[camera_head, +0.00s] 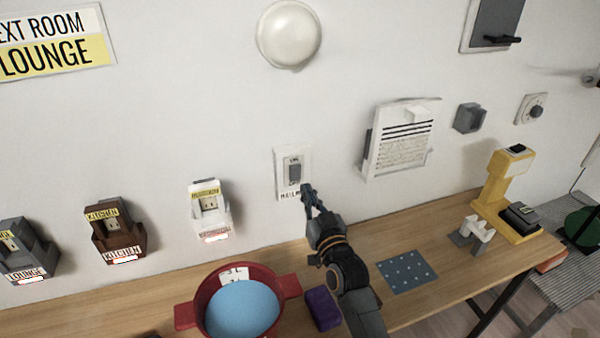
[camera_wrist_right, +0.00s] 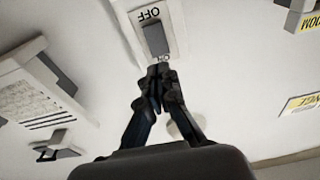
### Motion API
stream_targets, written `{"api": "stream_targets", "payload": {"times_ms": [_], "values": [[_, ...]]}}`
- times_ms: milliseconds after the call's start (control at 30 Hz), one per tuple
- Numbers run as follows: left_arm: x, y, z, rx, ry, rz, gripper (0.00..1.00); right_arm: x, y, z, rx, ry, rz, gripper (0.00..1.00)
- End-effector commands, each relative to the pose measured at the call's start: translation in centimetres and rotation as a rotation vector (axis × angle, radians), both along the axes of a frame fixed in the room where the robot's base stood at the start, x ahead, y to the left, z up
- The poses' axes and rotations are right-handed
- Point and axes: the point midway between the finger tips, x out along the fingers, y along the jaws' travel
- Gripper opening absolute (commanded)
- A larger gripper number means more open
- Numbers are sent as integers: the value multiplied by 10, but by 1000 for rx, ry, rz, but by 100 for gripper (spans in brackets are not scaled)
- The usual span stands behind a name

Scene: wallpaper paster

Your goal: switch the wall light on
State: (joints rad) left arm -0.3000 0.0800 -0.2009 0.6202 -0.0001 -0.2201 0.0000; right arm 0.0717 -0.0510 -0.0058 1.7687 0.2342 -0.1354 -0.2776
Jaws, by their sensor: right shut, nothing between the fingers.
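The wall light (camera_head: 290,33) is a round white dome high on the wall; it shows no clear glow. Below it is a white switch plate (camera_head: 279,170) with a grey rocker (camera_head: 294,172). In the right wrist view the rocker (camera_wrist_right: 155,39) has an upside-down "OFF" label above it, and the label at its other end is partly hidden by my fingertips. My right gripper (camera_head: 307,188) is shut and empty, its tips (camera_wrist_right: 158,72) close to the switch; I cannot tell whether they touch. My left gripper is not in view.
A wooden table (camera_head: 440,225) runs along the wall, with a red pot (camera_head: 206,290), a purple block (camera_head: 323,308) and a yellow stand (camera_head: 493,190). Several small labelled holders (camera_head: 113,230) are on the wall to the left. A paper pad (camera_head: 402,140) hangs right of the switch.

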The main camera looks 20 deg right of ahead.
Motion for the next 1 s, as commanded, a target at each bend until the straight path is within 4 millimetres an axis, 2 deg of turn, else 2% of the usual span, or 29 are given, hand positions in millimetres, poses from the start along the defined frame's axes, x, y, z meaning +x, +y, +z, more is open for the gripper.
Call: {"api": "stream_targets", "payload": {"times_ms": [100, 333, 1000], "values": [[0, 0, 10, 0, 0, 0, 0, 26, 1, 8, -2, -2, 0, 0], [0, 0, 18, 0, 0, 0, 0, 53, 2, 9, -1, 0, 1, 0], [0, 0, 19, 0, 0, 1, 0, 65, 2, 11, -2, 0, 0, 0]]}}
